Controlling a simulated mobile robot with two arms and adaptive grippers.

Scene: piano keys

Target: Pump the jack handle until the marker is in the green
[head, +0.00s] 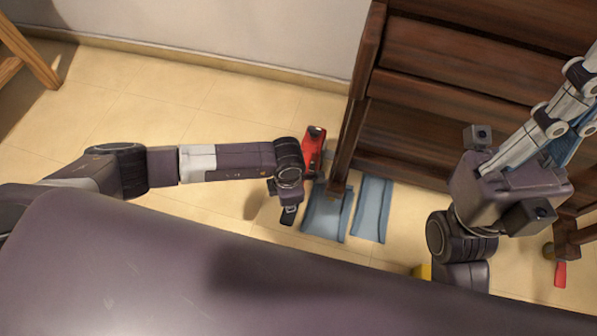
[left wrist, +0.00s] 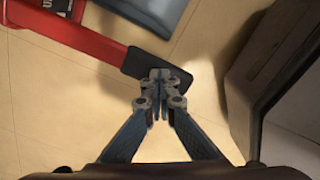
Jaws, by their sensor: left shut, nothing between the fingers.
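A red jack (head: 313,143) stands on the tiled floor beside the leg of the dark wooden furniture. Its red handle (left wrist: 85,35) runs across the upper left of the left wrist view and ends in a black grip (left wrist: 150,63), which shows in the head view just below my left wrist. My left gripper (left wrist: 160,78) is shut and empty, its tips at the black grip's near edge; I cannot tell whether they touch. In the head view my left gripper (head: 287,190) is mostly hidden by its wrist. My right gripper (head: 572,100) points up and right, its tips unclear. No marker or green zone is discernible.
Heavy dark wooden furniture (head: 440,70) fills the upper right, with a leg close to the jack. Two flat blue-grey pieces (head: 371,210) lie on the floor by that leg. A red object (head: 560,274) lies at lower right. Floor left of the jack is clear.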

